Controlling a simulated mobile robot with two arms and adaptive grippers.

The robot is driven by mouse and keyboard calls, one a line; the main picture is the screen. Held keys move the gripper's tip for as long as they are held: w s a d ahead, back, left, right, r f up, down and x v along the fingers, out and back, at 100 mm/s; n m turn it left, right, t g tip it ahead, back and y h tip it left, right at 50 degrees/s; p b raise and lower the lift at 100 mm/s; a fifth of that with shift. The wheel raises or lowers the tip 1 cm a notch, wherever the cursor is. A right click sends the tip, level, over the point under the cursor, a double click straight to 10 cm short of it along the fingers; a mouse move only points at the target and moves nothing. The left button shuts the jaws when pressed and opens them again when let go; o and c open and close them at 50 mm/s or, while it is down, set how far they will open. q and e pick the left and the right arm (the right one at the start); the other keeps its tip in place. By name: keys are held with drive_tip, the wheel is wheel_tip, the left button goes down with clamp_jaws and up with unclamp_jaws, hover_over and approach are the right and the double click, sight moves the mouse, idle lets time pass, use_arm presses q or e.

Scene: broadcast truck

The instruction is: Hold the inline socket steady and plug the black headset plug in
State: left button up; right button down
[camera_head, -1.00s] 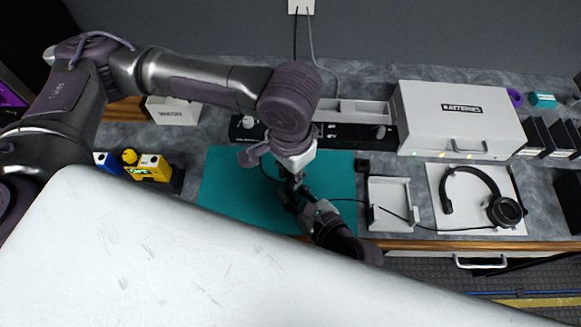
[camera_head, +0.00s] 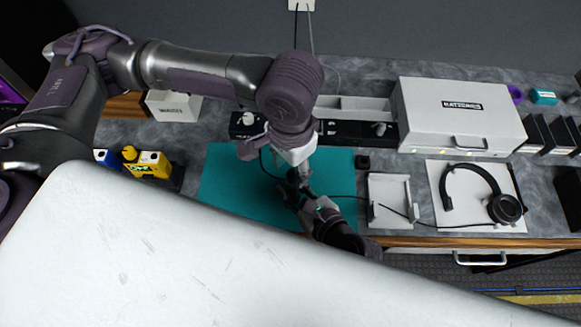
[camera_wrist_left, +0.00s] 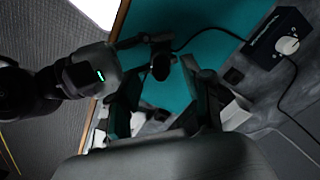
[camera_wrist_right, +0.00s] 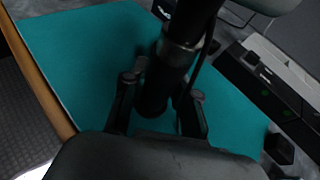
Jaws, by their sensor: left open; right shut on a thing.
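My right gripper (camera_wrist_right: 162,90) is shut on a black cylindrical connector (camera_wrist_right: 155,98) above the teal mat. A grey ring shows farther up the dark shaft. I cannot tell for certain whether it is the inline socket or the headset plug. In the left wrist view, the black piece (camera_wrist_left: 161,66) lies just beyond my open left gripper (camera_wrist_left: 168,110), with nothing clearly between the fingers. In the head view, the grippers nearly meet over the mat. The headset (camera_head: 478,195) lies at right; its cable runs toward my right gripper.
The teal mat (camera_head: 225,190) lies under the grippers. A knob box (camera_head: 247,125) stands behind; a black cable runs from its side toward the grippers. A white tray (camera_head: 390,190) and the BATTERIES case (camera_head: 450,110) are at right. A yellow device (camera_head: 150,165) is at left.

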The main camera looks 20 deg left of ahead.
sight(291, 171)
use_arm(q)
wheel_tip(291, 171, up, 10)
idle(0.3)
use_arm(e)
drive_tip(key=c, duration=0.8)
unclamp_jaws()
